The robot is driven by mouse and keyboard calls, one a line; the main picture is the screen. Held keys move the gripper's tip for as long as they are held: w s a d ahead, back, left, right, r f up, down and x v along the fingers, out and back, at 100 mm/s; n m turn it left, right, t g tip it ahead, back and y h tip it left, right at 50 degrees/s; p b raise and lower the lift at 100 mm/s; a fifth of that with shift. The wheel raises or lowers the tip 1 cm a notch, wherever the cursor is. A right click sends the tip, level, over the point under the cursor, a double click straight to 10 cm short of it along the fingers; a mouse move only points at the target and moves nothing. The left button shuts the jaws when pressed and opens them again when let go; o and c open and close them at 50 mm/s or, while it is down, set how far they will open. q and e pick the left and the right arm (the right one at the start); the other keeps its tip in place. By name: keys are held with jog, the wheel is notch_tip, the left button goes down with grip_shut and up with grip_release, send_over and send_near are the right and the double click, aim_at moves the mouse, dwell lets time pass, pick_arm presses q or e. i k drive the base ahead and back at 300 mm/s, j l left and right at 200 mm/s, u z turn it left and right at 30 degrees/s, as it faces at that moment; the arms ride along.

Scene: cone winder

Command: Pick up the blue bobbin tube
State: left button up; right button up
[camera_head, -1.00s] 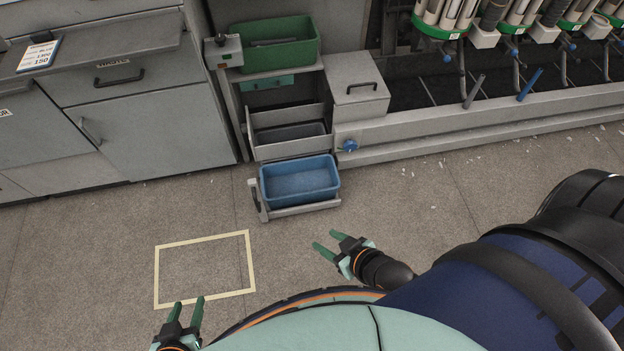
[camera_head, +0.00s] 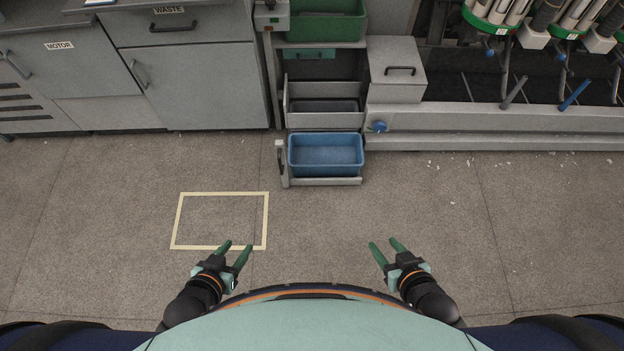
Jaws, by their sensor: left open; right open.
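A blue tube (camera_head: 574,95) slants up from the low bed of the winding machine at the upper right. A grey tube (camera_head: 514,92) slants beside it on the left. My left gripper (camera_head: 237,246) is open and empty at the lower middle, over the floor near the taped rectangle. My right gripper (camera_head: 383,243) is open and empty over bare floor. Both grippers are far from the blue tube.
A blue bin (camera_head: 326,170) sits in a low pulled-out tray below a green bin (camera_head: 327,28). Grey cabinets (camera_head: 200,88) line the back left. A taped rectangle (camera_head: 220,193) marks the floor.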

aim_at(569, 100)
jog(key=i+l+z, duration=0.1)
jog(key=z, duration=0.4)
jog(key=i+l+z, duration=0.15)
jog(key=z, duration=0.3)
jog(key=i+l+z, duration=0.25)
jog(key=i+l, duration=0.15)
jog(key=i+l+z, duration=0.3)
jog(key=i, duration=0.35)
jog(key=i+l, duration=0.15)
jog(key=i, duration=0.5)
jog(key=i+l+u, duration=0.35)
jog(key=i, duration=0.25)
